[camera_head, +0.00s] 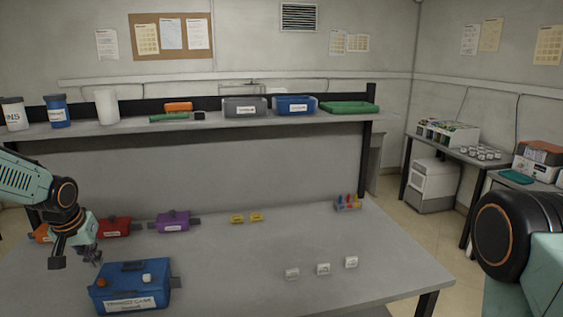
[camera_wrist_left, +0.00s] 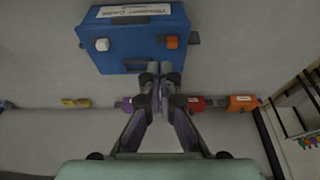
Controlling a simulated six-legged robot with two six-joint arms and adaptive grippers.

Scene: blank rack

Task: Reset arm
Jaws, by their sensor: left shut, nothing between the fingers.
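My left gripper (camera_head: 97,261) comes in from the left of the head view, just behind and above the blue case (camera_head: 130,296). Its fingers are together with nothing between them; they also show in the left wrist view (camera_wrist_left: 160,72). There the fingertips overlap the handle edge of the blue case (camera_wrist_left: 140,50); I cannot tell whether they touch. The case carries an orange knob and a white knob on top and a label on its front. My right arm shows at the right edge of the head view; its gripper is not in view.
A red box (camera_head: 113,227) and a purple box (camera_head: 173,221) lie behind the case. Yellow pieces (camera_head: 246,218), white labelled blocks (camera_head: 323,269) and a holder with coloured pegs (camera_head: 347,203) stand further right. A shelf (camera_head: 220,120) with bins runs behind. The table's middle is clear.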

